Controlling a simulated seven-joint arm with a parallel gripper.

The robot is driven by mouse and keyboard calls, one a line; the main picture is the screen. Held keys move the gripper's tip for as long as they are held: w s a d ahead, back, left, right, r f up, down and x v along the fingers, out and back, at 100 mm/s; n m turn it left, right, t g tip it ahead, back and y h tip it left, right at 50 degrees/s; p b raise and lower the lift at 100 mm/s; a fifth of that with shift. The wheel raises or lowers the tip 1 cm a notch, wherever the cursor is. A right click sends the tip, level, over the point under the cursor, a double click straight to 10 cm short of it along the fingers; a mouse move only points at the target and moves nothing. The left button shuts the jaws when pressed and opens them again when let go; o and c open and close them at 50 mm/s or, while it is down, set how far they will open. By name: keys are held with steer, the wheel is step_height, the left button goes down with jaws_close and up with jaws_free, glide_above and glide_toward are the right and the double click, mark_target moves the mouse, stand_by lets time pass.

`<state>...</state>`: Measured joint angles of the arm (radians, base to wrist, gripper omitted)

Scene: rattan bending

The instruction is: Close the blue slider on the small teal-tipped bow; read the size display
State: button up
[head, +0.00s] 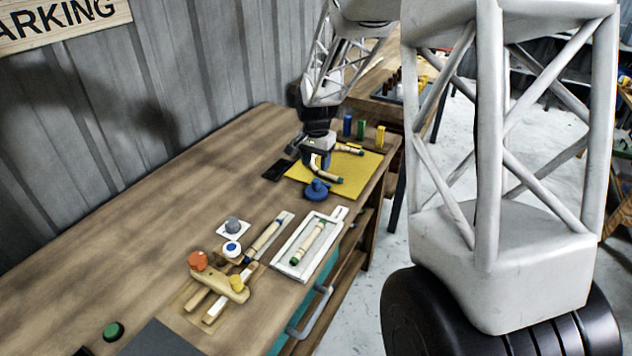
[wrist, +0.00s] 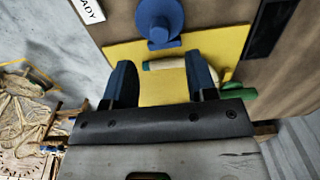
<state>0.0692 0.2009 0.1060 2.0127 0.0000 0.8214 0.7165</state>
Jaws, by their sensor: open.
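My gripper (head: 319,162) is open and empty above the yellow mat (head: 368,166). In the wrist view its two dark blue fingers (wrist: 158,64) stand apart over the mat. A pale rattan bow (wrist: 165,64) lies between and beyond the fingertips, partly hidden; a green end shows right of the right finger. In the head view a bent bow (head: 326,178) lies partly behind the gripper. A round blue piece with a knob, seemingly the slider (head: 317,190), sits at the mat's near edge, apart from the bow. The dark size display (head: 278,170) is left of the mat; no reading is legible.
Blue, green and yellow blocks (head: 361,131) stand behind the mat. The table's left half is mostly bare.

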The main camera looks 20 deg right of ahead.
mark_target(316, 180)
steer(key=shift+f, duration=3.8)
steer(key=shift+c, duration=0.3)
steer(key=c, duration=0.8)
steer(key=shift+o, duration=0.2)
steer(key=shift+w+d+r, duration=0.1)
steer(key=shift+w+d, duration=1.55)
steer(key=shift+w, duration=0.05)
